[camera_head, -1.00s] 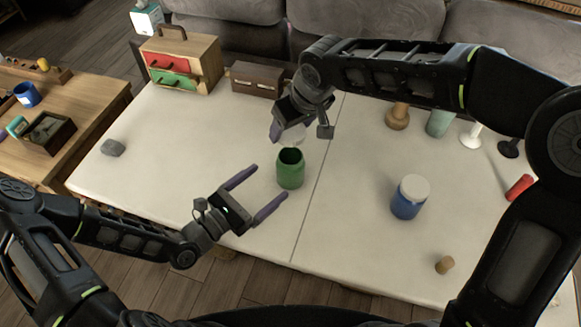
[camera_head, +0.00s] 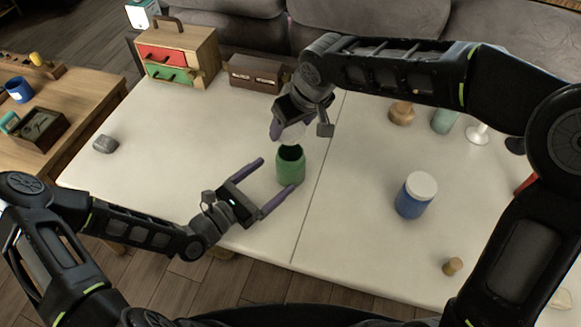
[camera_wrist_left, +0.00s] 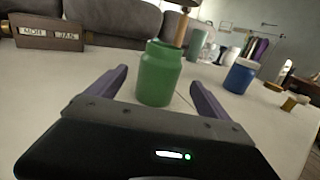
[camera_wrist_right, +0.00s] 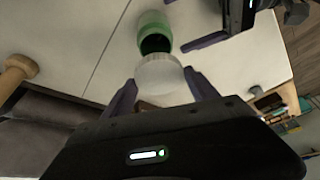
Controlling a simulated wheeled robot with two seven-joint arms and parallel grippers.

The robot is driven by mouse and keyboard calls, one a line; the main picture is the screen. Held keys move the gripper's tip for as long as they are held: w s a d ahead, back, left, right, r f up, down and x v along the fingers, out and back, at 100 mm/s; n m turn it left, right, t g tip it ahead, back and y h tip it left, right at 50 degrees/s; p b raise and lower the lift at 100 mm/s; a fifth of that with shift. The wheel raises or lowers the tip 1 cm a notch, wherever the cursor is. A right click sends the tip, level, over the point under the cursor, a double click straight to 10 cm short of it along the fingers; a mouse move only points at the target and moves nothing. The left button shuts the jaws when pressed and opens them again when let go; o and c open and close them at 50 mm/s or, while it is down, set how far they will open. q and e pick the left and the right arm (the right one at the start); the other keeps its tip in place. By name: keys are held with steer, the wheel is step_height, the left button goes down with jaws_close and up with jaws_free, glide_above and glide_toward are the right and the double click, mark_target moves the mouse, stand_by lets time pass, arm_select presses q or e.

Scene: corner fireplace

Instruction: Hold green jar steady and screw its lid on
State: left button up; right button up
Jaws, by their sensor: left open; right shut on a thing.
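The green jar (camera_head: 290,166) stands upright and uncapped on the white table, its dark mouth facing up. It also shows in the left wrist view (camera_wrist_left: 158,76) and the right wrist view (camera_wrist_right: 153,28). My left gripper (camera_head: 270,184) is open, its fingers pointing at the jar from the lower left; the jar is ahead, between their lines. My right gripper (camera_head: 284,130) is shut on the white lid (camera_wrist_right: 161,75), just above and behind the jar's mouth. In the head view the lid (camera_head: 293,133) is partly hidden by the gripper. Lid and jar look apart.
A blue jar with a white lid (camera_head: 416,196) and a small cork (camera_head: 452,266) stand to the right. A wooden drawer box (camera_head: 177,55), a brown box (camera_head: 256,73) and several vessels line the back. A grey stone (camera_head: 105,144) lies left. The front middle is clear.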

mark_target(300, 155)
arm_select(q)
steer(key=x, duration=1)
jaws_close()
stand_by(0.9)
